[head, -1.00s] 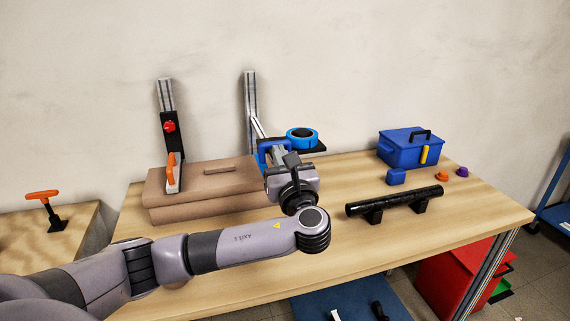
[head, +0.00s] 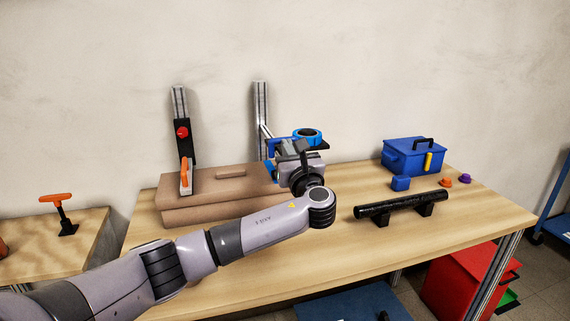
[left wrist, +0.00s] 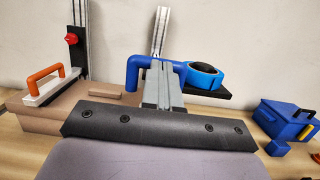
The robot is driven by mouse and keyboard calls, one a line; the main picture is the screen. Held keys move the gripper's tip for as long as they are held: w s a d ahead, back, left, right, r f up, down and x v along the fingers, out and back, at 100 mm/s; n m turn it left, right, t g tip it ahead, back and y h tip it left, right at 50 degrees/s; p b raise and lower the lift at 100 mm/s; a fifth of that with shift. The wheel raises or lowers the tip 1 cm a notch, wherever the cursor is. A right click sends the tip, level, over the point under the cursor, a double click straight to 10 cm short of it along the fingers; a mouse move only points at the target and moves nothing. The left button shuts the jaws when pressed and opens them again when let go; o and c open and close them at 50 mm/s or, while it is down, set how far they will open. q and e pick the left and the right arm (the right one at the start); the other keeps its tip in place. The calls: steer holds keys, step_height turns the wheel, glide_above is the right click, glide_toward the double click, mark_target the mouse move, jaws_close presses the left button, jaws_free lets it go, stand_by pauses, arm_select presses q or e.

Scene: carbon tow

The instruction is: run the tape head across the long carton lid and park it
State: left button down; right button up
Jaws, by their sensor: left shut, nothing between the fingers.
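The tape head, a blue roll on a black plate (head: 307,136), stands by the right metal post at the back. It also shows in the left wrist view with a blue handle (left wrist: 133,72). The long brown carton (head: 205,215) lies left of it, its lid carrying a small raised strip (head: 231,174). My left gripper (left wrist: 160,68) is shut and empty, its grey fingers at the blue handle; whether they touch cannot be told. In the head view its fingertips are mostly hidden by my wrist. My right gripper is not in view.
A white block with an orange handle (head: 186,178) stands at the carton's left end, below a red knob (head: 182,132). A black bar (head: 402,204) on two supports and a blue toolbox (head: 412,156) are right. The table's front right is clear.

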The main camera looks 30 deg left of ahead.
arm_select(q)
steer(key=x, duration=0.2)
steer(key=f+x, duration=0.1)
steer(key=x, duration=0.1)
steer(key=shift+a+r+b, duration=0.1)
steer(key=shift+a+b, duration=0.05)
steer(key=shift+b, duration=0.25)
steer(key=shift+w+a, duration=0.15)
steer(key=shift+w, duration=0.05)
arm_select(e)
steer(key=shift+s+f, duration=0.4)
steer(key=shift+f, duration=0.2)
